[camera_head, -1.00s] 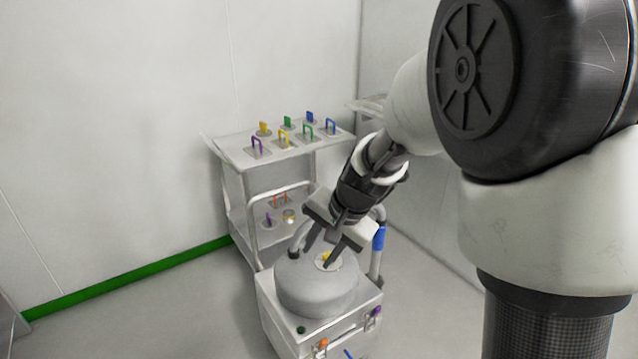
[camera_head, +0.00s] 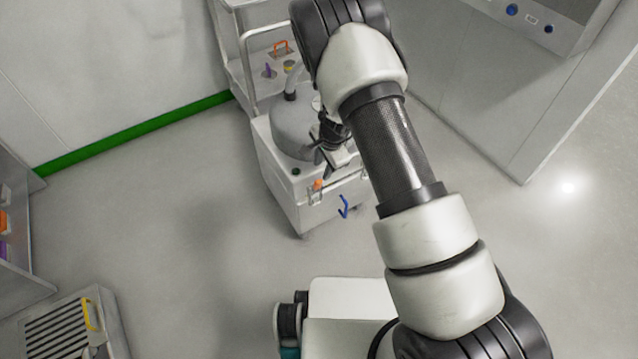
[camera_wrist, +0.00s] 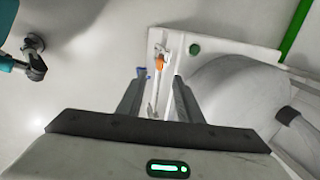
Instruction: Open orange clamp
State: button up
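The orange clamp (camera_head: 318,185) is a small latch on the front face of the white cart, near its left corner. In the wrist view the orange clamp (camera_wrist: 164,51) is beyond my fingertips, roughly in line with the gap between them. My gripper (camera_wrist: 155,82) is open and empty, its two dark fingers spread apart. In the head view my gripper (camera_head: 335,158) is beside the cart's front top edge, to the right of the clamp and partly hidden by my arm. It does not touch the clamp.
The cart (camera_head: 283,190) carries a grey domed vessel (camera_head: 291,130). A blue handle (camera_head: 344,206) hangs on its front, and a green knob (camera_wrist: 194,48) is on top. A shelf trolley with clamps stands behind. A grey slatted unit (camera_head: 60,335) is lower left. Floor in front is clear.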

aim_at(319, 181)
jog(key=b+x, duration=0.2)
jog(key=x, duration=0.9)
grip_shut()
